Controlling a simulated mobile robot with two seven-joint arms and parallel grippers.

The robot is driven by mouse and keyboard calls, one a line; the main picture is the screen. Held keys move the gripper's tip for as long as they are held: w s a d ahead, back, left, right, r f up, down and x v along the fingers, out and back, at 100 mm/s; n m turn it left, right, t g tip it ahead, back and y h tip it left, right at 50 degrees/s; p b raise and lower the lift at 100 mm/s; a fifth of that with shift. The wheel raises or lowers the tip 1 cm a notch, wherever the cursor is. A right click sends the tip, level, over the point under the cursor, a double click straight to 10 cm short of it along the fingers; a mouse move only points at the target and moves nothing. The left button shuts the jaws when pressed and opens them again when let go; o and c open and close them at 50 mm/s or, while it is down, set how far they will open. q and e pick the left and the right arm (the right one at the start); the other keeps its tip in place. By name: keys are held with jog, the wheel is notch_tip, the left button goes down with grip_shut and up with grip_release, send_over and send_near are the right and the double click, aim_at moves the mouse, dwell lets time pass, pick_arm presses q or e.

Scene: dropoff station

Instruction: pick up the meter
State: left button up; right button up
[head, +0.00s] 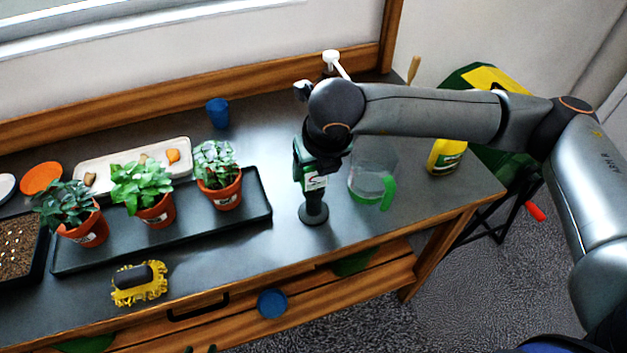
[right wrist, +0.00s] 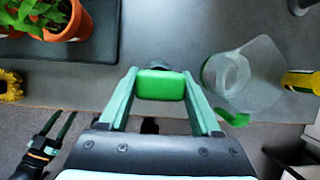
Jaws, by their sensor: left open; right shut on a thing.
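The meter shows in the right wrist view as a green block (right wrist: 160,85) between the fingers of my right gripper (right wrist: 161,74). In the head view my right gripper (head: 308,160) points down at the table, and the meter (head: 315,181) shows a white panel on its side. A dark stem with a round foot (head: 314,213) is directly below it. I cannot tell whether the foot touches the table. My left gripper (head: 201,349) barely shows at the bottom edge of the head view. In the right wrist view the left gripper (right wrist: 62,124) is open and empty.
A clear jug (head: 371,178) with a green handle stands just right of the meter. A yellow bottle (head: 446,156) is further right. Potted plants (head: 222,192) stand on a black tray (head: 257,214) to the left. A yellow brush (head: 139,284) lies near the front edge.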

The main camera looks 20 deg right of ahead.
jog(key=shift+c, duration=1)
jog(key=shift+r, duration=0.2)
